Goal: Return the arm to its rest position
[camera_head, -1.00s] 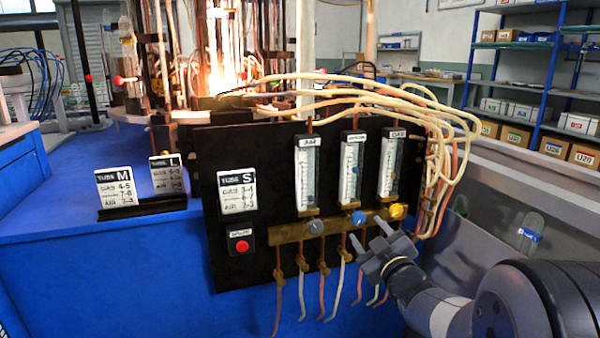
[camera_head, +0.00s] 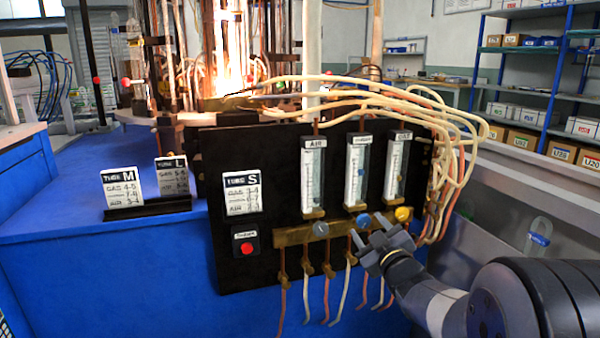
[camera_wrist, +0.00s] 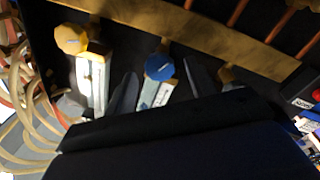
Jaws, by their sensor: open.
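My gripper (camera_head: 370,240) is open and empty in the head view, in front of the lower right part of the black control panel (camera_head: 270,160). It is just below the blue knob (camera_head: 363,221) and the yellow knob (camera_head: 403,214). In the wrist view, my gripper's two dark fingers (camera_wrist: 160,92) stand apart, with the blue knob (camera_wrist: 159,67) seen between them. The yellow knob (camera_wrist: 71,39) is left of the fingers there. I cannot tell whether the fingers touch anything.
Cream and brown hoses (camera_head: 450,150) loop off the panel's right side. The grey knob (camera_head: 320,228) and red button (camera_head: 246,247) sit further left. A burner flame (camera_head: 232,75) glows behind the panel. A blue table (camera_head: 100,270) bears the tube cards. Shelves (camera_head: 555,90) stand far right.

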